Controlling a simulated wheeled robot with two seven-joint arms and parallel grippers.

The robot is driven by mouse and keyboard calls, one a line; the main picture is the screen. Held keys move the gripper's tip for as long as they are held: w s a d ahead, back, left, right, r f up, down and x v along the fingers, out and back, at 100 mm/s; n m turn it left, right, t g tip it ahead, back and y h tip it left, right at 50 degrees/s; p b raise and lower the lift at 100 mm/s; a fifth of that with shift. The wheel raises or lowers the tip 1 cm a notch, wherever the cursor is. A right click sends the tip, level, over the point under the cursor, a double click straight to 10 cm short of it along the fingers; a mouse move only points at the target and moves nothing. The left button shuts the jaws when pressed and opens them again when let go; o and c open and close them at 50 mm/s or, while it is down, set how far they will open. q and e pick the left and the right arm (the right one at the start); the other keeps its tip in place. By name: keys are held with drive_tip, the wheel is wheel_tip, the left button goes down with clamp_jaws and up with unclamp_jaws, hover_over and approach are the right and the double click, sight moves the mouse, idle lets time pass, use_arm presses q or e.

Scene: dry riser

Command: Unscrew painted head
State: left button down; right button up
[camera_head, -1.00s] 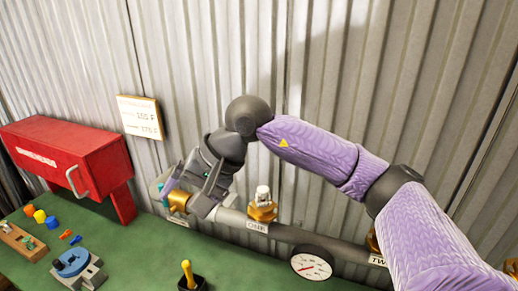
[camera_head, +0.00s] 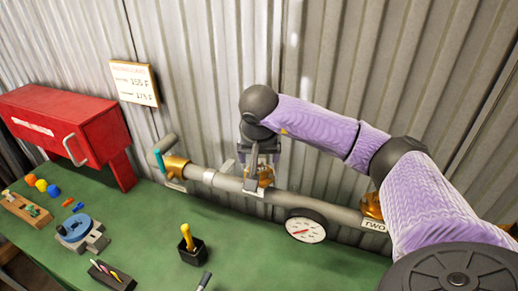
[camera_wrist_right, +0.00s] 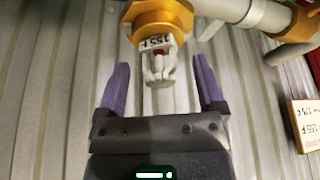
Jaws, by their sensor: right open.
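In the head view my right gripper (camera_head: 256,178) points down over the middle brass fitting (camera_head: 266,175) on the grey pipe and hides most of what stands on it. In the right wrist view a whitish, paint-coated sprinkler head (camera_wrist_right: 159,62) sticks out of that brass fitting (camera_wrist_right: 160,16). A small red spot shows inside its frame. My open right gripper (camera_wrist_right: 162,88) has one purple finger on each side of the head, with clear gaps; the head's tip reaches about between the fingertips. My left gripper is not in view.
The pipe (camera_head: 225,183) runs along the corrugated wall, with a teal-handled valve (camera_head: 160,160) at left, a round gauge (camera_head: 305,227) and another brass fitting (camera_head: 372,206) at right. The green bench (camera_head: 150,235) holds a blue vise (camera_head: 76,230), a yellow-handled tool (camera_head: 187,240) and a red cabinet (camera_head: 65,125).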

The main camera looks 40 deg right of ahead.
drive_tip(key=shift+c, duration=0.5)
drive_tip(key=c, duration=0.5)
clamp_jaws()
drive_tip(key=shift+n, duration=0.3)
drive_tip(key=shift+d+n+t+y, duration=0.1)
drive_tip(key=shift+n+t+y, duration=0.25)
drive_tip(key=shift+n, duration=0.65)
drive_tip(key=n+y, duration=0.1)
drive_tip(key=n, duration=0.2)
drive_tip(key=shift+o, duration=2)
unclamp_jaws()
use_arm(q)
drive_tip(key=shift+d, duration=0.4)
use_arm(e)
drive_tip(key=shift+o, duration=0.4)
